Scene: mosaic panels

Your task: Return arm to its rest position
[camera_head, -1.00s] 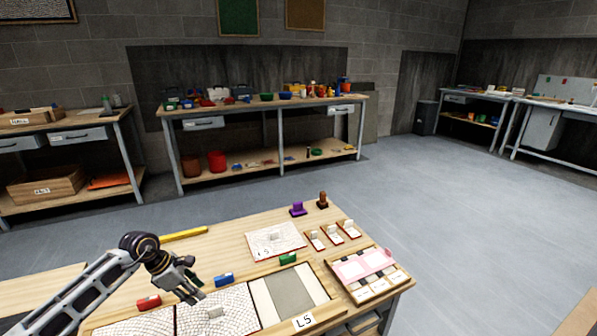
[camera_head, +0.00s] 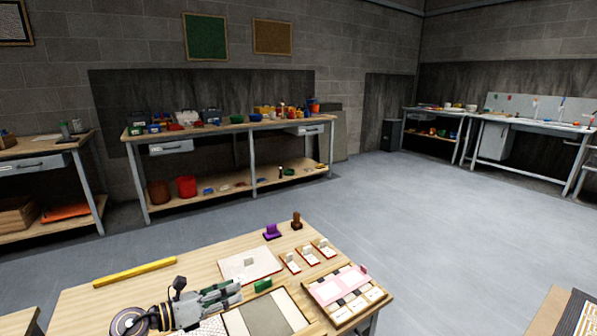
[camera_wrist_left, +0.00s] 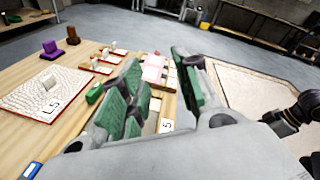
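My left gripper (camera_head: 236,290) is low in the head view, over the wooden work table (camera_head: 105,295), pointing right. In the left wrist view its green-padded fingers (camera_wrist_left: 158,90) stand apart with nothing held between them. The dark round arm joint shows at the bottom edge of the head view. The gripper and arm hide part of the mosaic panels, including the grey-striped panel (camera_head: 265,314). My right gripper is in neither view.
A white L5 sheet (camera_head: 249,264), yellow bar (camera_head: 135,271), green block (camera_head: 262,286), purple holder (camera_head: 271,232), brown stamp (camera_head: 297,221) and pink-and-white tray (camera_head: 345,290) lie on the table. Open floor (camera_head: 400,220) lies beyond, before the back bench (camera_head: 225,128).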

